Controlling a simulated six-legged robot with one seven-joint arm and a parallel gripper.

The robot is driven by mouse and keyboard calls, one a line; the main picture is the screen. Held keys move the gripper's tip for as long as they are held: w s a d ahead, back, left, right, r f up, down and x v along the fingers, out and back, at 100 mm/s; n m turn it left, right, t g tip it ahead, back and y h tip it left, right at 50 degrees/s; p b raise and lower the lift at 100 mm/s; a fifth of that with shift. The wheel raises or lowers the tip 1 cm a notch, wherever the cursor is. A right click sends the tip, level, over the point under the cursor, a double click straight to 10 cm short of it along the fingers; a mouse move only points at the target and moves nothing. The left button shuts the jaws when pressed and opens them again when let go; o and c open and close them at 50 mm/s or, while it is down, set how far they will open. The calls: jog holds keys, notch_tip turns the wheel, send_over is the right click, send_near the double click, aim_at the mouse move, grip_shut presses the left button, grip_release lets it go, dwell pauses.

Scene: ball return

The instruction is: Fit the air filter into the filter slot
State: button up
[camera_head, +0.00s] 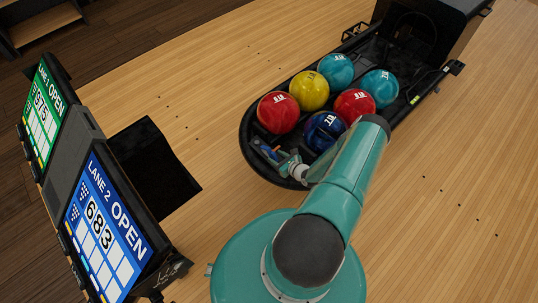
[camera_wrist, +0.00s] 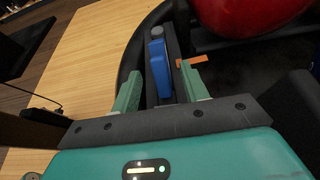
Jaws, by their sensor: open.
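My gripper (camera_wrist: 160,88) is open in the wrist view, with one pale green finger on each side of a narrow dark upright piece. A blue block (camera_wrist: 159,68) lies along that dark piece, between the fingers; it may be the air filter, but I cannot tell for sure. A small orange tab (camera_wrist: 193,61) shows beside the right finger. In the head view my gripper (camera_head: 282,160) is at the near left end of the black ball return, by a small blue part (camera_head: 267,151). I cannot make out the filter slot with certainty.
The black ball return (camera_head: 246,135) holds several bowling balls; a red ball (camera_head: 278,112) and a dark blue ball (camera_head: 324,131) are close to my gripper. A scoreboard stand (camera_head: 69,140) is at the left. The wooden floor (camera_head: 440,185) at the right is clear.

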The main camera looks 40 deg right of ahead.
aim_at(270, 155)
jog(key=shift+x, duration=1.25)
grip_shut()
jog(key=shift+r, duration=0.1)
